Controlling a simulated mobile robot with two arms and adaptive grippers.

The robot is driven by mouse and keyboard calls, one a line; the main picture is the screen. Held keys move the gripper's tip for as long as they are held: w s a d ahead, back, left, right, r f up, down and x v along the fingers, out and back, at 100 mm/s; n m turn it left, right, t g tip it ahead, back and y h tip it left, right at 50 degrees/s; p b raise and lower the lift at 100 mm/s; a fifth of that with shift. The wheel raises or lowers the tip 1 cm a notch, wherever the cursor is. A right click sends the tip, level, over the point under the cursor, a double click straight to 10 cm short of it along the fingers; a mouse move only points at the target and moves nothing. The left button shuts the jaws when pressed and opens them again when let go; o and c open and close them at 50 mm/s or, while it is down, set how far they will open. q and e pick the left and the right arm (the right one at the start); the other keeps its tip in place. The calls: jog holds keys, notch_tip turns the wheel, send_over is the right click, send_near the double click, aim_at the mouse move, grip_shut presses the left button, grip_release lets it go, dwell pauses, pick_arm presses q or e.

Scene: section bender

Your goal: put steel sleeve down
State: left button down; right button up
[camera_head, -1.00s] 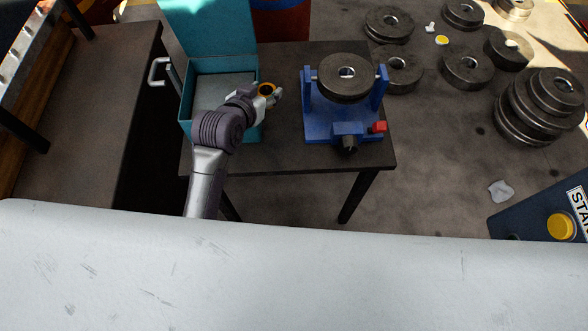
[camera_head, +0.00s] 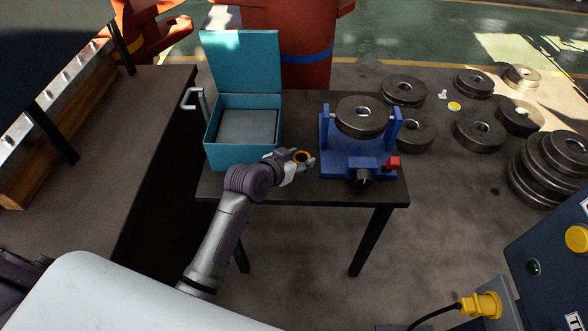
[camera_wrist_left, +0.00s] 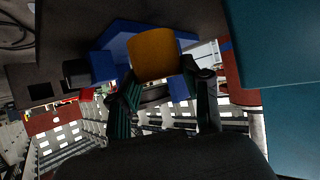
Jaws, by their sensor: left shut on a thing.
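The steel sleeve (camera_head: 302,155) shows as a small orange ring with a dark hole. It also shows as an orange band in the left wrist view (camera_wrist_left: 153,54). My left gripper (camera_head: 301,160) is shut on it, with a finger on either side of it in the left wrist view (camera_wrist_left: 163,88). The sleeve is over the front part of the dark table (camera_head: 345,190), between the teal box and the blue bending fixture. I cannot tell whether it touches the table top. My right gripper is not in view.
The teal box (camera_head: 216,155) stands open at the left of the table, lid raised. The blue fixture (camera_head: 338,165) with a dark roller (camera_head: 362,116) stands at the right. Several steel discs lie on the floor at the right. A narrow strip of table is bare.

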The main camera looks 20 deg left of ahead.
pick_arm(q)
jog(key=shift+w+a+f, duration=0.2)
jog(key=shift+a+f, duration=0.25)
jog(key=shift+a, duration=0.3)
jog(key=shift+f, duration=2.05)
jog(key=shift+f, duration=0.1)
jog(key=c, duration=0.8)
grip_release()
jog(key=shift+s+a, duration=0.1)
jog(key=shift+s, duration=0.05)
jog(key=v, duration=1.2)
